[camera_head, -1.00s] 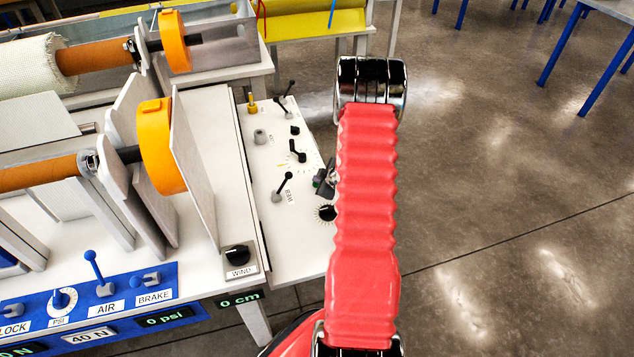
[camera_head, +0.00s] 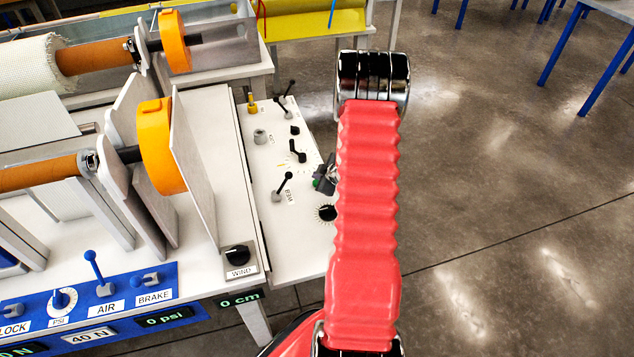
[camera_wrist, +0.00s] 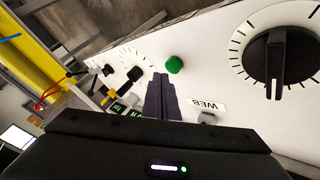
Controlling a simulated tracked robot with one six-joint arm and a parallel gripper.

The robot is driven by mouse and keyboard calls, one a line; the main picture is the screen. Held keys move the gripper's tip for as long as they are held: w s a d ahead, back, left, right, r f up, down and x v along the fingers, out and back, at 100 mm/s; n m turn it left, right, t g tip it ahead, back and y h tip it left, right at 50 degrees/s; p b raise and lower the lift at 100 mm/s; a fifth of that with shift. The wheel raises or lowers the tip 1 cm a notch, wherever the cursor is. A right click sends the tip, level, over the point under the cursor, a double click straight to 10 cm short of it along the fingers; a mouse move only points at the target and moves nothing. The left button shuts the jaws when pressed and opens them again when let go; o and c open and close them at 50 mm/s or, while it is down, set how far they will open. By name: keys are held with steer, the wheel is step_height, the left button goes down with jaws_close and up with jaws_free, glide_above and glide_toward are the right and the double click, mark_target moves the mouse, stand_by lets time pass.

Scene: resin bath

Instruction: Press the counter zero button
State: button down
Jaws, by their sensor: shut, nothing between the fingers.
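A green round button (camera_wrist: 174,64) stands on the white panel in the wrist view, with no readable label of its own. My gripper (camera_wrist: 160,82) is shut and empty, its dark fingertips just below and left of the green button in the picture. I cannot tell how far above the panel the tips are. In the head view my gripper (camera_head: 324,178) is over the panel's right edge, partly hidden behind my red arm. A small bit of green (camera_head: 316,183) shows beside it. A counter display (camera_head: 240,298) reads 0 cm.
A large black dial (camera_wrist: 277,60) and the WEB label (camera_wrist: 208,104) are near my fingers. The white side panel (camera_head: 285,245) carries several levers and knobs. A WIND knob (camera_head: 237,256) sits on the bench corner. Open floor (camera_head: 500,200) lies to the right.

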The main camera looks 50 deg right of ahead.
steer(key=shift+r, duration=0.15)
step_height(320, 180, up, 5)
steer(key=shift+f, duration=0.1)
stand_by(0.7)
stand_by(0.4)
